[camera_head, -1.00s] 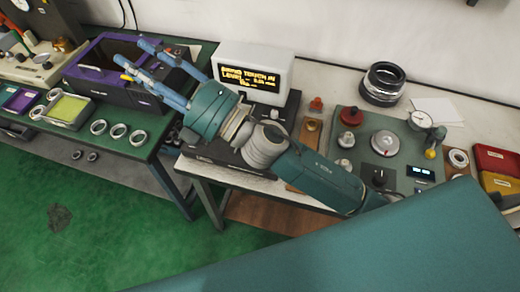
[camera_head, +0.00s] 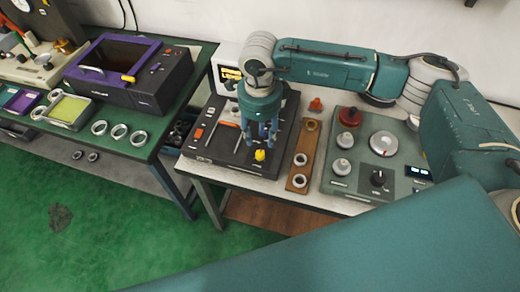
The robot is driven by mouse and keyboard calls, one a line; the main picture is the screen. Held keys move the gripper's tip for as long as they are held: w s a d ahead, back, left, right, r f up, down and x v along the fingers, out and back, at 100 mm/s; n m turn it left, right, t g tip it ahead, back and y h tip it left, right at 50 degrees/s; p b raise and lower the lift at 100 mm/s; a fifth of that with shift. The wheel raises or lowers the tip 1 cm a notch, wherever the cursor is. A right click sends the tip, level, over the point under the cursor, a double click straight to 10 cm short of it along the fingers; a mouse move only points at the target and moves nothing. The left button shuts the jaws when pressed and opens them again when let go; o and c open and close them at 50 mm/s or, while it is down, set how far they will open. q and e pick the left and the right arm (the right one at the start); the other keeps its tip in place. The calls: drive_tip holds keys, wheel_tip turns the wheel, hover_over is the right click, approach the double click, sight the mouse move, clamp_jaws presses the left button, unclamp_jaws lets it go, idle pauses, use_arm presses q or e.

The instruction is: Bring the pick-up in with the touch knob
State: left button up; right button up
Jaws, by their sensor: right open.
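The black tester (camera_head: 222,155) stands on the middle bench, with a white display box (camera_head: 222,60) behind it, mostly hidden by my arm. A yellow knob (camera_head: 260,155) is at the tester's front right. I cannot tell whether it is the touch knob. The pick-up is not clear to make out; small metal parts lie around a slot on the tester. My right gripper (camera_head: 262,140) points down over the tester's right half, open, its fingertips just behind the yellow knob. I cannot tell whether they touch anything. My left gripper is not in view.
A wooden strip (camera_head: 290,182) with rings lies right of the tester. Left, a green table holds a purple-black box (camera_head: 150,95), rings (camera_head: 119,131) and a tray (camera_head: 68,124).

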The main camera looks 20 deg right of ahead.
sight(260, 154)
wheel_tip(260, 154, down, 8)
drive_tip(key=p, duration=0.2)
drive_tip(key=shift+w+f+p, duration=0.1)
drive_tip(key=shift+f+p, duration=0.15)
drive_tip(key=shift+p, duration=0.05)
drive_tip(key=shift+f, duration=0.45)
drive_tip(key=shift+c, duration=0.2)
clamp_jaws()
